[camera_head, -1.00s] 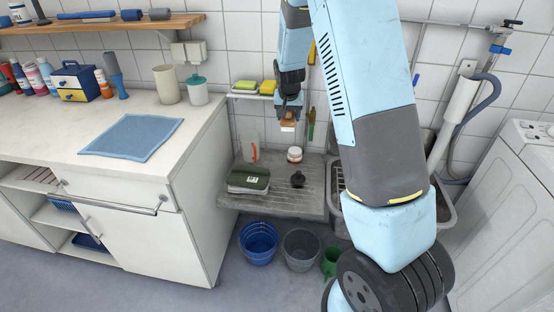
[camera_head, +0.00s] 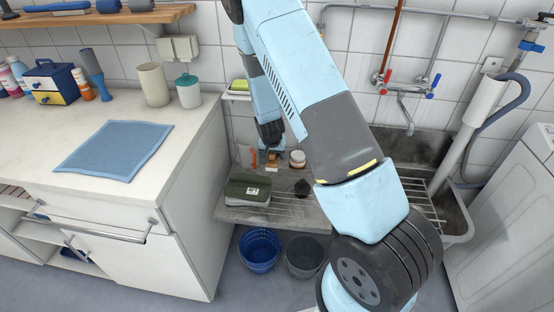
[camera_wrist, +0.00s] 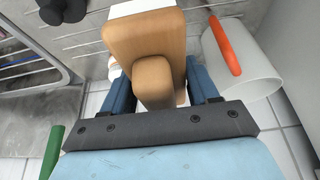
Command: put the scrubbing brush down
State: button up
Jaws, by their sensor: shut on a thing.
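The scrubbing brush (camera_wrist: 145,35) has a wooden body, a rounded wooden grip and a strip of white bristles at its far edge in the wrist view. My gripper (camera_wrist: 160,88) is shut on its grip, with a blue finger on each side. In the head view the brush (camera_head: 272,160) hangs from my gripper (camera_head: 271,148) low over the back of the grey draining board (camera_head: 290,212), between the orange-handled jug and the white jar. I cannot tell whether the brush touches the board.
The jug (camera_wrist: 245,60) is close to the right of my gripper in the wrist view. The white jar (camera_head: 297,159), a dark round object (camera_head: 302,187) and a green-topped labelled stack (camera_head: 247,190) share the board. A sink (camera_head: 455,210) lies to the right.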

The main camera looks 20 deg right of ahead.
jog(key=w+f, duration=0.1)
jog(key=w+d, duration=0.1)
jog(key=w, duration=0.1)
jog(key=w+d+f, duration=0.1)
jog(key=w, duration=0.1)
jog(key=shift+d+f, duration=0.15)
jog(key=shift+f, duration=0.15)
jog(key=w+f, duration=0.1)
jog(key=w+d+f, duration=0.1)
jog(key=f, duration=0.1)
jog(key=w+f, duration=0.1)
jog(key=shift+w+d+f, duration=0.15)
jog(key=shift+w+f, duration=0.1)
jog(key=shift+f, duration=0.1)
jog(key=shift+w+d+f, duration=0.1)
jog(key=shift+w+f, duration=0.1)
jog(key=shift+f, duration=0.15)
jog(key=shift+w+f, duration=0.1)
jog(key=shift+f, duration=1.45)
jog(key=o, duration=1.4)
jog(key=shift+r, duration=0.1)
jog(key=v, duration=1.2)
